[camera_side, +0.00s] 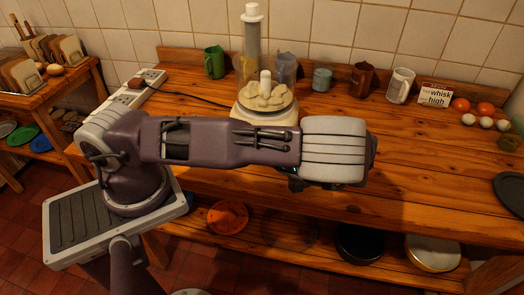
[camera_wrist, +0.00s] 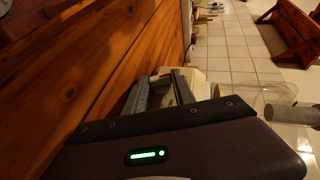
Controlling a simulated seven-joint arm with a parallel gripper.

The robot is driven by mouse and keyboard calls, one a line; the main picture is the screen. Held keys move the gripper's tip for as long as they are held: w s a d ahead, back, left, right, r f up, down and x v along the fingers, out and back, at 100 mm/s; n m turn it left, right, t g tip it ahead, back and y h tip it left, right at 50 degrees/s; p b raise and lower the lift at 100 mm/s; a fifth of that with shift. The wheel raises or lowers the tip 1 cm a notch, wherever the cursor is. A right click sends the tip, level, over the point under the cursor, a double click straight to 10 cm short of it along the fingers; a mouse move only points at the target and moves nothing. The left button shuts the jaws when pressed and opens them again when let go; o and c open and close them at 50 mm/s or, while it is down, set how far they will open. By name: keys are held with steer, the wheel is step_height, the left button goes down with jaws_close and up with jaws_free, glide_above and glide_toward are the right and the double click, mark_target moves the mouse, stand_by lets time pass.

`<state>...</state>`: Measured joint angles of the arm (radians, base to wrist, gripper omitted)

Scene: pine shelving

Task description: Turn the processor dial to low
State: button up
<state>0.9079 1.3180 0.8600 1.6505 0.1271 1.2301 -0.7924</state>
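The food processor (camera_side: 262,113) stands on the wooden counter in the side view, with a cream base and pale lumps around a white post on top. My arm crosses in front of its lower part. In the wrist view its cream base (camera_wrist: 197,82) is just beyond my fingers, with a clear bowl to the right. My gripper (camera_wrist: 160,82) shows two grey fingers apart, with part of the base seen between them. I cannot make out the dial or its setting, nor whether a finger touches it. In the side view the fingers are hidden behind my arm.
Several mugs, including a green one (camera_side: 214,62) and a white one (camera_side: 400,86), line the back of the counter. A card (camera_side: 433,95) reads "whisk high". Eggs and tomatoes sit at the right. A power strip (camera_side: 132,93) with a cable lies left.

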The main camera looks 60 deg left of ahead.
steer(key=o, duration=0.4)
steer(key=shift+o, duration=0.2)
